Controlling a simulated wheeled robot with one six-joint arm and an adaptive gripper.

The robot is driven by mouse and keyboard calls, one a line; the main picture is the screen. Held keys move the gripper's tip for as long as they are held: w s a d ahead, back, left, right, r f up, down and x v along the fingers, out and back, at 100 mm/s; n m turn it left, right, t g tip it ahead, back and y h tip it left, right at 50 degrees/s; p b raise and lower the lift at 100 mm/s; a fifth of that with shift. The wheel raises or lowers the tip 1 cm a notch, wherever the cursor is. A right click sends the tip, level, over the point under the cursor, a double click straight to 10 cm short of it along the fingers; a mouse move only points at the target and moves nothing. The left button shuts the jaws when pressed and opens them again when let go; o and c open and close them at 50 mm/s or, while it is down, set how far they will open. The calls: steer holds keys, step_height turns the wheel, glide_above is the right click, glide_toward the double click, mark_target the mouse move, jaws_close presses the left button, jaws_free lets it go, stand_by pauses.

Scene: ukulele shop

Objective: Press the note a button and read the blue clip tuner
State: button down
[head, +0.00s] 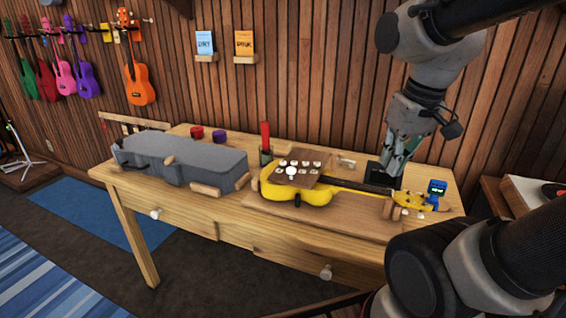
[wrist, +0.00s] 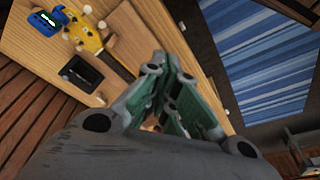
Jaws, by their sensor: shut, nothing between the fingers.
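A yellow ukulele (head: 312,196) lies on the wooden table with its headstock to the right. The blue clip tuner (head: 437,187) stands at the headstock, its small dark screen showing a light green mark too small to read. It also shows in the wrist view (wrist: 46,22), beside the yellow headstock (wrist: 86,38). A black device (head: 376,170) stands behind the neck; its face (wrist: 82,72) shows a pale mark. I cannot make out a note A button label. My gripper (head: 392,172) is shut and empty, pointing down close to the black device; I cannot tell whether they touch.
A grey case (head: 185,158) fills the table's left part. A red cylinder (head: 265,135) stands behind the ukulele. A turntable (head: 535,190) is at the right. Bare tabletop (head: 225,207) lies in front.

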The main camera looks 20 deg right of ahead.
steer(key=w+a+f+y, duration=0.25)
steer(key=w+a, duration=0.35)
steer(key=w, duration=0.4)
steer(key=m+t+y, duration=0.2)
steer(key=m+t, duration=0.2)
steer(key=t, duration=0.2)
glide_above(283, 163)
steer(key=w+d, duration=0.1)
steer(key=shift+w+r+h, duration=0.1)
steer(key=shift+r+h, duration=0.05)
steer(key=shift+h, duration=0.1)
steer(key=shift+f, duration=4.45)
steer(key=shift+f, duration=0.4)
